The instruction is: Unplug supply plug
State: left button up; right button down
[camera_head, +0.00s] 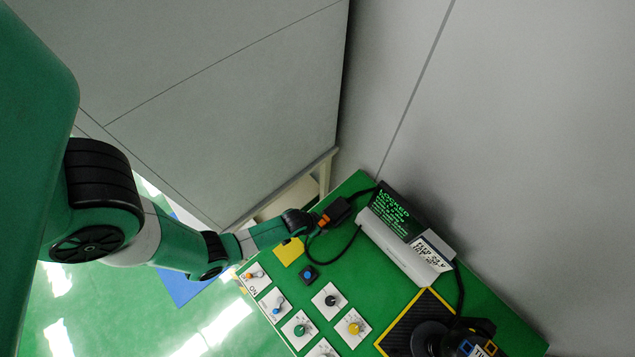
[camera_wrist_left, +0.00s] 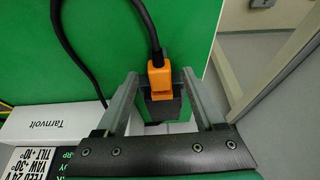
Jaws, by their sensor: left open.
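The supply plug is orange with a black cable. In the left wrist view the orange plug (camera_wrist_left: 159,80) lies between my fingers, mated to a black block (camera_wrist_left: 164,106). My left gripper (camera_wrist_left: 160,82) is open, one finger on each side of the plug, with gaps visible. My right gripper is not in view.
A white unit (camera_head: 398,249) with a dark display (camera_head: 397,212) reading "LOCKED" stands beside the plug. The green bench (camera_head: 392,290) carries several knobs on white plates, a blue button (camera_head: 309,273) and a black gimbal device (camera_head: 431,340). Grey walls stand behind.

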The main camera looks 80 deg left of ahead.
pick_arm(q)
grip_shut()
dwell(0.7)
